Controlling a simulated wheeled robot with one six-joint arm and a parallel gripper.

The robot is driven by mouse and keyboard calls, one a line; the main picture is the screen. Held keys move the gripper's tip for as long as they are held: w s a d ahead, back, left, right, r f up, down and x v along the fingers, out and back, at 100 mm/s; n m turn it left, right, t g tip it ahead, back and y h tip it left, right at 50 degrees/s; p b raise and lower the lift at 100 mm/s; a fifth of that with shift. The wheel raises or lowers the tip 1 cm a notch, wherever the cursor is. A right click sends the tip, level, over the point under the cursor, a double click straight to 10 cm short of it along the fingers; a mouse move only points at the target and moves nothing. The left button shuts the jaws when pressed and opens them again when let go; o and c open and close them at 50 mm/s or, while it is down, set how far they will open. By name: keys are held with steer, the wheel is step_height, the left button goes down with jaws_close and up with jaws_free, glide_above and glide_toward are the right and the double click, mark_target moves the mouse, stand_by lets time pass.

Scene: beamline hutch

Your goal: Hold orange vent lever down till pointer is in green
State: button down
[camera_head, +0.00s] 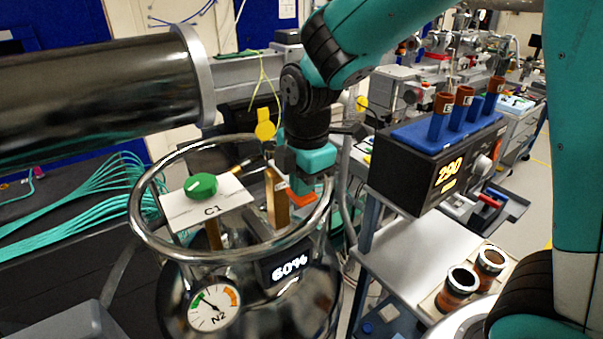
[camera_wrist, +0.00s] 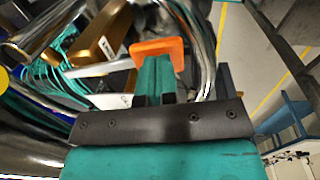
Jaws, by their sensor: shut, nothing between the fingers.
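The orange vent lever (camera_head: 301,197) sticks out from a brass valve block (camera_head: 277,198) inside the ring of the steel vessel. My gripper (camera_head: 312,186) is shut and empty, with its fingertips right at the lever. In the wrist view, the lever's flat orange end (camera_wrist: 158,46) shows just beyond the closed teal fingertips (camera_wrist: 154,72). I cannot tell whether they press on it or how far it is tilted. The round N2 gauge (camera_head: 214,307) on the vessel has a green arc at left and an orange arc at right. Its dark pointer leans to the upper left, toward the green side.
The vessel's metal ring (camera_head: 148,238) surrounds the valve. A green knob (camera_head: 201,186) on a plate marked C1 stands left of it. A display (camera_head: 288,267) reads 60%. A black box (camera_head: 412,178) showing 290 and a cart (camera_head: 395,262) with two jars stand at right.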

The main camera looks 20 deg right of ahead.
steer(key=shift+r, duration=0.1)
steer(key=shift+r+p, duration=0.7)
steer(key=shift+p, duration=0.1)
steer(key=shift+r, duration=0.3)
step_height(320, 180, up, 4)
steer(key=p, duration=0.4)
steer(key=shift+r, duration=0.15)
step_height(320, 180, up, 9)
steer(key=b, duration=0.2)
steer(key=shift+b, duration=0.4)
